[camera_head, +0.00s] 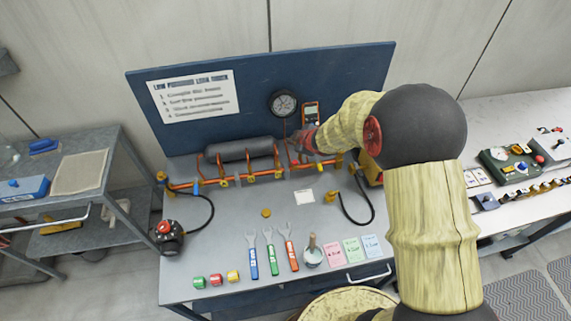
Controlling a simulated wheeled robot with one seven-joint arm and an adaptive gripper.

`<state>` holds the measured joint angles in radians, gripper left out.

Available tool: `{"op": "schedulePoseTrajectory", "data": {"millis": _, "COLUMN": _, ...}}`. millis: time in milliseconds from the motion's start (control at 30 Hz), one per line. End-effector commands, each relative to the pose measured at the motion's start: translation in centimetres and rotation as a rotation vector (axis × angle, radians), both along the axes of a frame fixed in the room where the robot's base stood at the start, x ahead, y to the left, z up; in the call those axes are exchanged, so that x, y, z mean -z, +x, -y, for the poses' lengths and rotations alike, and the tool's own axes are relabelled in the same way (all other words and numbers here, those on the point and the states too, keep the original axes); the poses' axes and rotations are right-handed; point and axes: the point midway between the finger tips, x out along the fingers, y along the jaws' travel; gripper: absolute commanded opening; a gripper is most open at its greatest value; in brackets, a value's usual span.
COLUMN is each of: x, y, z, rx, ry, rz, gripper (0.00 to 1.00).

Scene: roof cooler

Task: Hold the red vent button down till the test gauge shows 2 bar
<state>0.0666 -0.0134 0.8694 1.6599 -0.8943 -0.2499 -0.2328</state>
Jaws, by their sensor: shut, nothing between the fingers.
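The test gauge (284,103) is a round dark dial mounted on the blue back panel; its needle and numbers are too small to read. My gripper (301,148) is shut and empty, at the right part of the orange pipe rig below the gauge. My arm comes in from the right and covers part of the rig. The red vent button is not clearly visible; I cannot tell whether my gripper touches it.
A grey cylinder (239,149) sits on the orange piping (268,174). A grey cart (113,203) stands left.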

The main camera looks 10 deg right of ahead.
Motion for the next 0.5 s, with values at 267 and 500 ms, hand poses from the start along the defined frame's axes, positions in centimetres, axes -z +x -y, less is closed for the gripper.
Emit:
{"op": "schedulePoseTrajectory", "data": {"millis": 267, "x": 0.06, "y": -0.04, "z": 0.06, "rx": 0.098, "ry": 0.095, "rz": -0.023, "gripper": 0.00}}
{"op": "schedulePoseTrajectory", "data": {"millis": 500, "x": 0.06, "y": -0.04, "z": 0.04, "rx": 0.098, "ry": 0.096, "rz": -0.023, "gripper": 0.00}}
